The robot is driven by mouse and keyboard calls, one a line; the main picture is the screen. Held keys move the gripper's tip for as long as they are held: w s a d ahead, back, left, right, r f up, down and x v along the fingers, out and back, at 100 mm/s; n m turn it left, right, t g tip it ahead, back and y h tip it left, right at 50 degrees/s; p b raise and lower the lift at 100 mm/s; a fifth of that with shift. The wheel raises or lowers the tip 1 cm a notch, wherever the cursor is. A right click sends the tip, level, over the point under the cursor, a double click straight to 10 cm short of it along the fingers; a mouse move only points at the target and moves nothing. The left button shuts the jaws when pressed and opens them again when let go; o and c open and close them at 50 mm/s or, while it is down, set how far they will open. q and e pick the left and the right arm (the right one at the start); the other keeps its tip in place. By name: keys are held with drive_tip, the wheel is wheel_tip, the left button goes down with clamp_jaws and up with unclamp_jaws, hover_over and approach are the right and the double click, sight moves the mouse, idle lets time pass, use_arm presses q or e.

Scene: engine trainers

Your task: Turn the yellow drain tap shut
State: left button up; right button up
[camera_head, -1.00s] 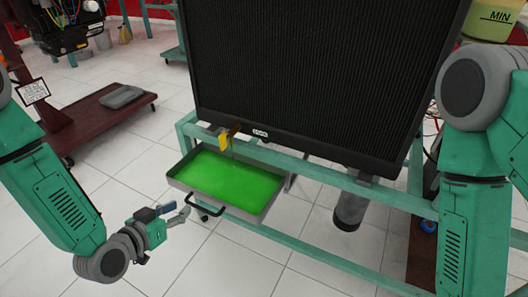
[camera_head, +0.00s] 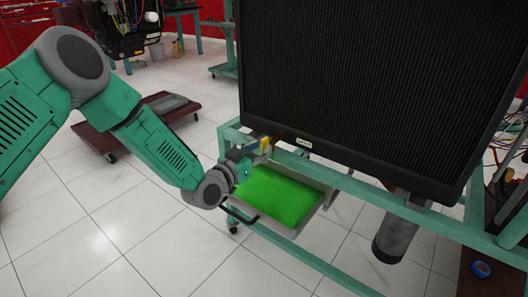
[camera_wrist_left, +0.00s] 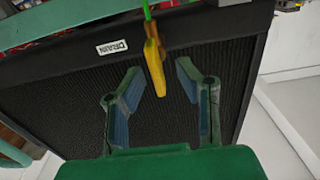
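The yellow drain tap (camera_head: 265,145) sits at the lower left edge of the black radiator (camera_head: 350,80). In the left wrist view the tap handle (camera_wrist_left: 154,62) hangs between and just beyond the fingers, with a thin green stream beside it. My left gripper (camera_head: 252,150) is open around the tap's near side; in the left wrist view its two blue-padded fingers (camera_wrist_left: 160,85) stand apart with a gap on both sides of the handle. I see no contact. My right gripper is not in view.
A tray of green liquid (camera_head: 238,211) is below the tap on a teal frame (camera_head: 300,163). A grey cylinder (camera_head: 394,241) hangs under the radiator at right. A dark red trolley (camera_head: 90,135) stands on the tiled floor at left. The floor at lower left is clear.

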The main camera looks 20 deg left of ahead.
use_arm(q)
drive_tip(key=shift+x, duration=0.95)
drive_tip(key=shift+d, duration=0.15)
drive_tip(key=shift+c, duration=0.4)
clamp_jaws()
